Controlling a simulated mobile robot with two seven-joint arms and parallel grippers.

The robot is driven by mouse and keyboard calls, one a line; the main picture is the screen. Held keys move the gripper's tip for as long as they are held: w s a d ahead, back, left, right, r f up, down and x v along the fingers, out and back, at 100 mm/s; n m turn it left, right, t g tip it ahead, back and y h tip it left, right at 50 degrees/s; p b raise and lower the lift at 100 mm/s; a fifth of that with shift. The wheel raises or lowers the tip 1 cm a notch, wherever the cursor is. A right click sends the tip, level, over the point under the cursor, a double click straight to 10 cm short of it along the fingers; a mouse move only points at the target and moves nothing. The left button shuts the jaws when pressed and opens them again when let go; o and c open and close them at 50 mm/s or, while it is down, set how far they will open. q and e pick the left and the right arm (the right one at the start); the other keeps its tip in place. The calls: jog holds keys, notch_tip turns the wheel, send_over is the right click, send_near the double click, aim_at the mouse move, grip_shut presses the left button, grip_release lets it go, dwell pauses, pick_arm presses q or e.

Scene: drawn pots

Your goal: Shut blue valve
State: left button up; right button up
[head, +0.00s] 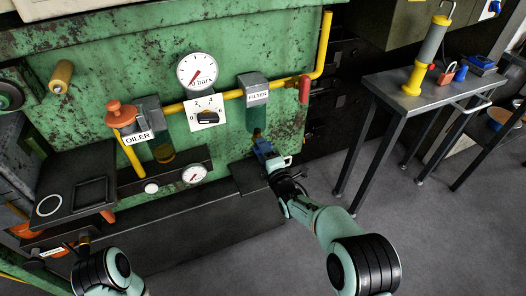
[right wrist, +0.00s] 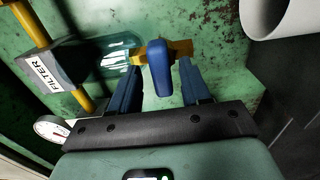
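The blue valve handle (right wrist: 160,68) shows in the right wrist view, on a brass fitting (right wrist: 180,48) beside the filter's clear bowl (right wrist: 115,58). My right gripper (right wrist: 162,80) is open, with one blue finger on each side of the handle and visible gaps between. In the head view my right gripper (head: 265,148) is just below the filter (head: 255,95), by the brass fitting (head: 257,132); the handle cannot be told apart from the gripper there. My left gripper (head: 74,247) is at the lower left, small and partly hidden by its wrist.
A yellow pipe (head: 324,45) runs along the green panel, with a red handle (head: 304,90) right of the filter. The oiler (head: 142,130) and gauge (head: 197,71) are further left. A grey table (head: 440,88) stands right. A dark ledge (head: 215,215) lies below.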

jog(key=shift+s, duration=0.15)
pick_arm(q)
jog(key=w+r+t+p, duration=0.2)
jog(key=w+r+p, duration=0.1)
jog(key=w, duration=0.3)
jog(key=shift+d+r, duration=0.45)
jog(key=shift+r, duration=0.2)
pick_arm(e)
jog(key=v, duration=1.3)
jog(key=shift+s, duration=0.1)
